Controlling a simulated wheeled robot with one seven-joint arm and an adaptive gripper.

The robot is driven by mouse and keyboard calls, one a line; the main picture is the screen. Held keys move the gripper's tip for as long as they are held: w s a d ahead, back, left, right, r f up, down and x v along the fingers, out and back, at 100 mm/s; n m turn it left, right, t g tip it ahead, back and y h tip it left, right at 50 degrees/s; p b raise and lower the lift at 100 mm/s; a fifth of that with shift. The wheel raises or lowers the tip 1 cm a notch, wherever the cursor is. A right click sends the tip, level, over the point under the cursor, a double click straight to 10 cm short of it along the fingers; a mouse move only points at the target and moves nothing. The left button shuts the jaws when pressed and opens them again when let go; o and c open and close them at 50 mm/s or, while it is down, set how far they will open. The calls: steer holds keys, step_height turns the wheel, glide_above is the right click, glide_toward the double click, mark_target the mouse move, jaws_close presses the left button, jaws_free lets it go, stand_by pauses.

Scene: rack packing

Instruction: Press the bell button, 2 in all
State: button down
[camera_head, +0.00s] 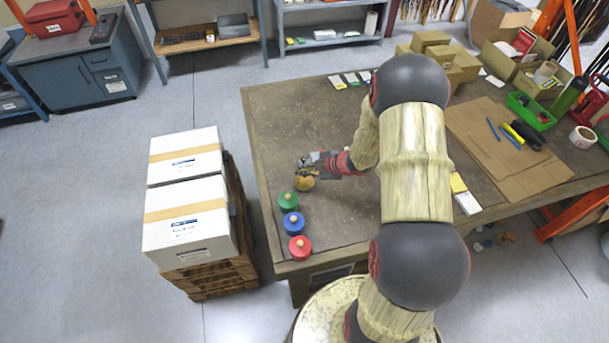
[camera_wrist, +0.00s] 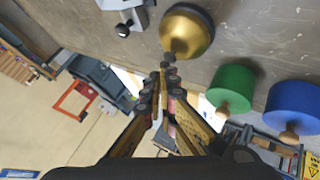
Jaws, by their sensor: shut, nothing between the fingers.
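The golden dome-shaped bell (camera_head: 304,184) stands near the left edge of the workbench, behind the green knobbed cylinder. In the wrist view, the bell (camera_wrist: 190,30) is at the top centre, with its small button at the lower end of the dome in the picture. My gripper (camera_head: 309,171) is over the bell in the head view and partly covers it. In the wrist view, my gripper (camera_wrist: 168,78) is shut and empty, its fingertips right by the button. I cannot tell whether they touch it.
Green (camera_head: 287,202), blue (camera_head: 292,223) and red (camera_head: 300,247) cylinders with wooden knobs stand in a row in front of the bell. A grey object with a black knob (camera_wrist: 123,30) is near the bell. White boxes (camera_head: 186,213) are stacked left of the workbench (camera_head: 270,135).

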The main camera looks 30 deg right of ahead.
mark_target(304, 177)
steer(key=shift+f, duration=0.45)
stand_by(0.7)
steer(key=shift+r, duration=0.1)
steer(key=shift+r+p, duration=0.7)
steer(key=shift+r, duration=0.1)
step_height(304, 177, up, 5)
steer(key=p, duration=0.4)
steer(key=shift+p, duration=0.35)
stand_by(0.7)
